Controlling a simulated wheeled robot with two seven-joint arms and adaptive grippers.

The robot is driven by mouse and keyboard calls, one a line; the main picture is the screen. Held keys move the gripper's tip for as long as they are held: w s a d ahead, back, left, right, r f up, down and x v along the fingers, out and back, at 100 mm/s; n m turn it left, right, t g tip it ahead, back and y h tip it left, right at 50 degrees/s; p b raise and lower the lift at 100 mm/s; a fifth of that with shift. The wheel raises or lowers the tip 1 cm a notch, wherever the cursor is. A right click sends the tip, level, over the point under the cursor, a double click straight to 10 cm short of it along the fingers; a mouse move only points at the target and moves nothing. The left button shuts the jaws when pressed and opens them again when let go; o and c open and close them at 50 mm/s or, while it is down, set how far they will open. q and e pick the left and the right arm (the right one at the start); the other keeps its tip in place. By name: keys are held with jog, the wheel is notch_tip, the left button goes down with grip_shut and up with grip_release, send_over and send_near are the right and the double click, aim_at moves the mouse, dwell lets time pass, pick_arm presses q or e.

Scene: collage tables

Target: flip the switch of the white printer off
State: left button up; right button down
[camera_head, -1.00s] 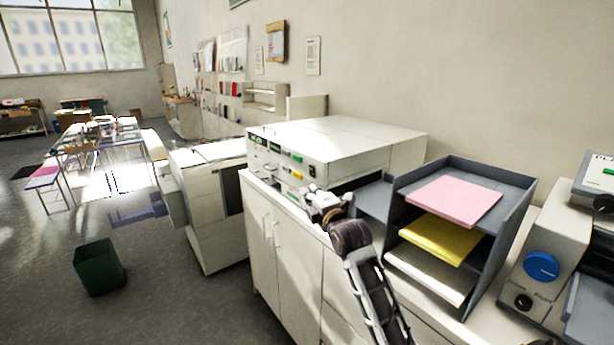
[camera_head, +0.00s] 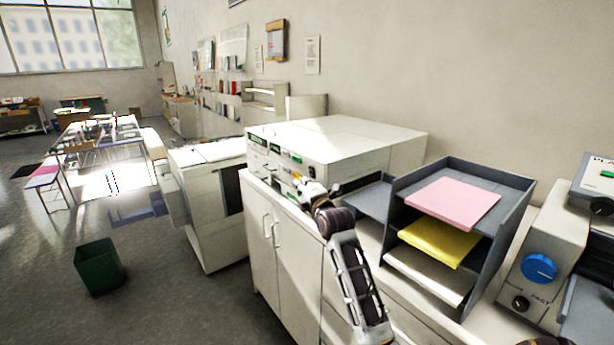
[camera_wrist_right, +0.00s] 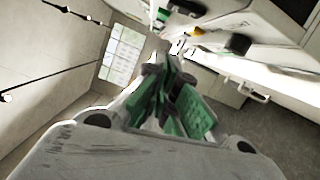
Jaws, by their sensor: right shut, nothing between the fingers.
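The white printer (camera_head: 350,140) is a wide box on the white cabinet, in the middle of the head view. Its front panel carries small dark controls and green and yellow labels. In the wrist view this panel (camera_wrist_right: 255,22) runs along the upper right, with a dark knob-like control (camera_wrist_right: 238,44) and green labels. I cannot tell which control is the switch or how it is set. My right gripper (camera_head: 303,183) is shut and empty, close to the lower front of the panel. Its fingertips (camera_wrist_right: 174,48) point along the panel; contact is unclear. My left gripper is out of view.
A grey paper tray (camera_head: 520,205) with pink, yellow and white sheets stands right of my right arm. A device with a blue knob (camera_head: 539,267) is further right. A white machine (camera_head: 215,215) stands left of the cabinet (camera_head: 262,240). A green bin (camera_head: 99,267) is on the floor.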

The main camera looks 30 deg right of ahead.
jog(key=shift+w+d+r+p, duration=0.2)
jog(key=shift+w+d+p, duration=0.2)
jog(key=shift+w+d, duration=0.65)
jog(key=shift+w+d+r+p, duration=0.15)
jog(key=shift+w+d+p, duration=0.2)
jog(key=shift+w+d, duration=0.65)
jog(key=shift+s+d, duration=0.15)
jog(key=shift+s, duration=0.05)
jog(key=shift+d+r, duration=0.2)
jog(key=shift+d, duration=0.15)
jog(key=shift+s, duration=0.1)
jog(key=s+a, duration=0.2)
jog(key=s, duration=0.9)
jog(key=shift+s+f, duration=0.2)
jog(key=shift+s, duration=0.1)
jog(key=shift+w, duration=0.1)
dwell(0.5)
